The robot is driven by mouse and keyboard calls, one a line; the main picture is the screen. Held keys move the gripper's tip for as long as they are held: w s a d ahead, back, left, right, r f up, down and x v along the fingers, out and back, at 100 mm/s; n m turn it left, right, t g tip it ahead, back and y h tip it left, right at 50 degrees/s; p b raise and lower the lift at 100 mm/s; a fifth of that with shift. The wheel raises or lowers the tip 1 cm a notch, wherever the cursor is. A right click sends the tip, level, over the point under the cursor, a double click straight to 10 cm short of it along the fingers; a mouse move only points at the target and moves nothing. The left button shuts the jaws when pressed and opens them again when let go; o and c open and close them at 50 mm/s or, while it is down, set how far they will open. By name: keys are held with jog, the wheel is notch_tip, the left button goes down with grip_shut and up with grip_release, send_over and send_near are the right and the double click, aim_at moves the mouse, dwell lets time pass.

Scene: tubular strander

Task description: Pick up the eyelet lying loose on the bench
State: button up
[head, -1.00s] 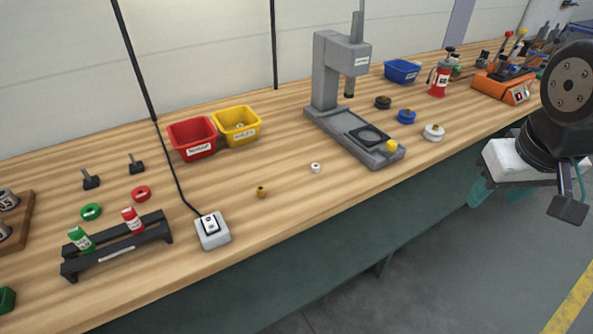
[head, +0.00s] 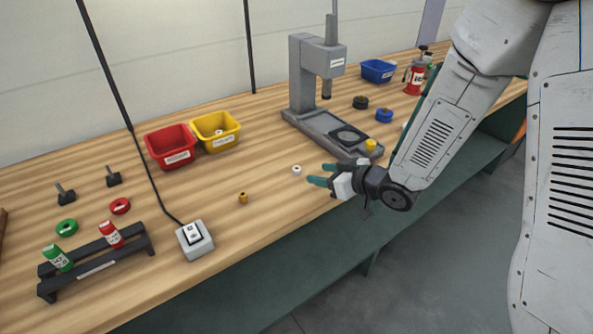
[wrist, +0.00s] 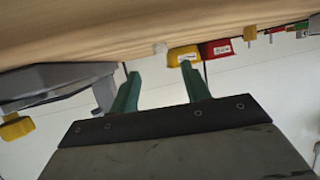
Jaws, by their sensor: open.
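A small white ring, which looks like the eyelet (head: 297,170), lies on the wooden bench in front of the yellow bin. It also shows in the wrist view as a small white piece (wrist: 160,47) at the bench surface, above the gap between the fingers. My gripper (head: 322,174) is just right of the ring at the bench's front edge, with its green fingers apart and pointing towards it. Nothing is between the fingers (wrist: 158,80). A small brass-coloured piece (head: 243,198) lies to the left of the ring.
A grey press (head: 318,125) with a yellow knob (head: 371,145) stands close behind my gripper. Red (head: 171,148) and yellow (head: 217,130) bins stand behind the ring. A switch box (head: 195,240) and black rack (head: 97,262) are at left. Bench around the ring is clear.

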aim_at(300, 170)
jog(key=x, duration=0.7)
jog(key=shift+w+a, duration=0.1)
jog(key=shift+a, duration=0.15)
grip_shut()
